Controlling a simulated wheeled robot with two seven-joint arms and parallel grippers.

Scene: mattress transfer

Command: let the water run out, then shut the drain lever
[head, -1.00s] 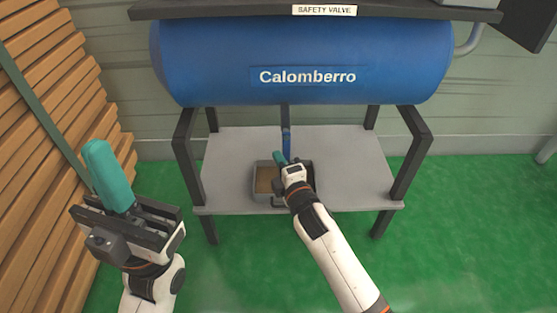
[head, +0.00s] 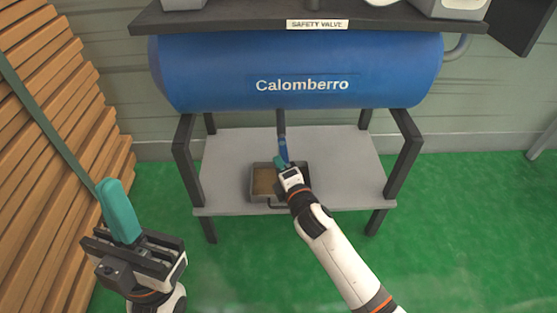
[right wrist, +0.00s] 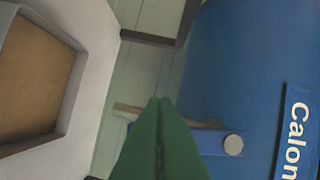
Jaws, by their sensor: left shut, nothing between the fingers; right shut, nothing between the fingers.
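The blue tank (head: 300,60) marked Calomberro sits above a grey shelf. A dark drain pipe (head: 281,121) drops from its underside, with a blue lever (head: 283,150) on it. In the right wrist view the blue lever (right wrist: 207,140) has a round bolt. My right gripper (head: 281,163) is shut and empty, its green fingertips (right wrist: 160,103) close to the lever; I cannot tell whether they touch. A grey tray (head: 252,182) with brown contents stands below. It also shows in the wrist view (right wrist: 68,85). Running water cannot be made out. My left gripper (head: 115,195) is shut and empty, far left.
The grey shelf (head: 345,175) is mostly bare around the tray. Black frame legs (head: 184,160) stand on both sides. Stacked wooden planks (head: 45,120) line the left wall. A dark top (head: 230,18) covers the tank. The green floor is open in front.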

